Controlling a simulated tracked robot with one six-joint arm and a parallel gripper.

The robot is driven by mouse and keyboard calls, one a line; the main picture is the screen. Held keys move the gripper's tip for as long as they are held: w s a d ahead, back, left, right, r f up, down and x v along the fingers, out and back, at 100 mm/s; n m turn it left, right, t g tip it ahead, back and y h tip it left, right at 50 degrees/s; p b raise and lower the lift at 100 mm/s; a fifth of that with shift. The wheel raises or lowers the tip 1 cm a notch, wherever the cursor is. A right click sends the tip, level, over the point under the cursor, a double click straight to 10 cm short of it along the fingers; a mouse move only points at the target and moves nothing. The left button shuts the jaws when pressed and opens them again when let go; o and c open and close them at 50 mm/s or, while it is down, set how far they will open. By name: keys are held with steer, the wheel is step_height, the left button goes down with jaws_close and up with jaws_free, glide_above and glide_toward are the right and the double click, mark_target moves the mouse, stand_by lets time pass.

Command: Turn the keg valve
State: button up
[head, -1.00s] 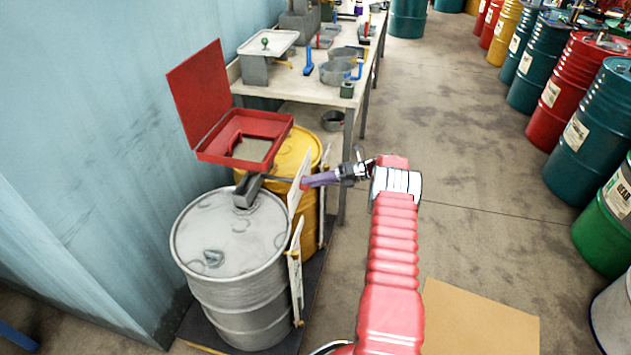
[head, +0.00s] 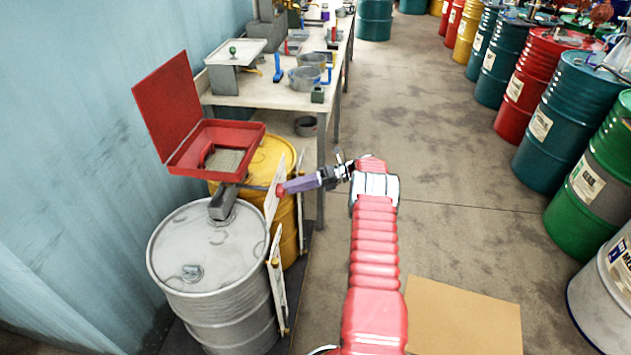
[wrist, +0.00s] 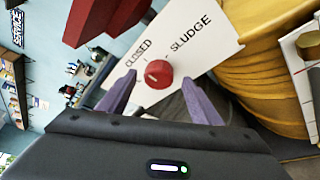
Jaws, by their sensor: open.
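The keg valve's red knob (wrist: 158,74) sits on a white panel (wrist: 218,25) lettered CLOSED and SLUDGE. A small pale mark shows on the knob's face, but I cannot tell its exact setting. My gripper (wrist: 157,77) is open, with one purple finger on each side of the knob; I cannot tell whether they touch it. In the head view, my gripper (head: 288,188) reaches left to the panel (head: 271,197), which stands beside the grey keg (head: 208,250) and the yellow keg (head: 258,160). The fingers partly hide the knob there.
An open red box (head: 215,148) rests above the kegs. A second white panel (head: 277,280) stands below the first. A workbench (head: 265,97) with tools and pans is behind. Drums line the right side. The floor between is clear, except a cardboard sheet (head: 463,318).

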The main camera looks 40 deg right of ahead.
steer(key=v, duration=0.9)
steer(key=shift+s+d, duration=0.2)
steer(key=shift+d, duration=0.15)
steer(key=shift+r, duration=0.1)
stand_by(0.3)
